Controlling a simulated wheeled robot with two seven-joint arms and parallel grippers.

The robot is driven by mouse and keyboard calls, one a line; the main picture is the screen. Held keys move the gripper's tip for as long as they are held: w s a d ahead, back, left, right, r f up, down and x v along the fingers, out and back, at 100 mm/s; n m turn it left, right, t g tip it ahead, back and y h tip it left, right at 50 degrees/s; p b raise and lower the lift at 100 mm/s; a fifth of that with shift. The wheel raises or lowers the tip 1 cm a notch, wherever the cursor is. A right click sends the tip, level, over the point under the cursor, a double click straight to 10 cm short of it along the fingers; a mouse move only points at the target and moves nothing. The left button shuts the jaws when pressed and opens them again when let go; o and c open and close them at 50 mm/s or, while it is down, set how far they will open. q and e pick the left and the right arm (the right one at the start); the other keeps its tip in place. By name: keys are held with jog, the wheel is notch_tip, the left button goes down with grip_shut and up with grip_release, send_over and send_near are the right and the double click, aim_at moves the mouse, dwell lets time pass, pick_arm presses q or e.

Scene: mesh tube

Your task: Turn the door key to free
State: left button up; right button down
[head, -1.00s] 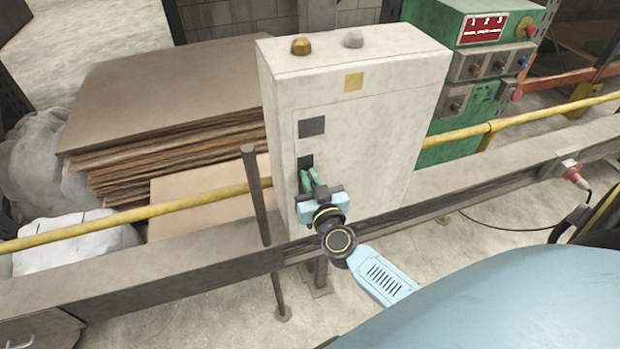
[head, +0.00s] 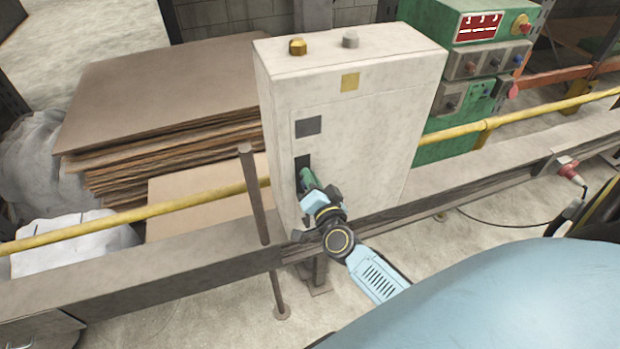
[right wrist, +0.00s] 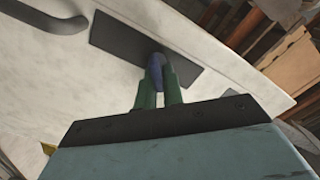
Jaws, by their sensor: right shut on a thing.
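The pale cabinet (head: 365,150) stands in the middle of the head view, its door facing me. A dark plate (head: 303,162) sits low on the door's left side; it also shows in the right wrist view (right wrist: 120,38). My right gripper (head: 307,180) is at this plate, its green fingers pointing at the door and its body tilted. In the right wrist view the fingers (right wrist: 159,88) are shut on a small blue-purple key (right wrist: 155,68) standing out from the plate. In the head view the fingers hide the key. My left gripper is not in view.
A brown post (head: 258,200) stands just left of the cabinet. A yellow rail (head: 130,216) and a grey beam (head: 150,268) run across. A green control box (head: 470,70) is behind on the right. Stacked brown sheets (head: 160,100) lie at left.

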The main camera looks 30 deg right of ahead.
jog(key=m, duration=0.3)
jog(key=m+b, duration=0.1)
jog(key=shift+d+f+m, duration=0.15)
jog(key=shift+f+m, duration=0.15)
jog(key=shift+f+m+b, duration=0.15)
jog(key=shift+m+b, duration=0.4)
jog(key=shift+m, duration=1.35)
jog(key=c, duration=1.5)
grip_release()
jog(key=shift+s+f, duration=0.1)
jog(key=shift+s, duration=0.45)
jog(key=b+v, duration=0.1)
jog(key=v, duration=1.1)
jog(key=shift+s+a+b, duration=0.2)
jog(key=shift+b, duration=0.2)
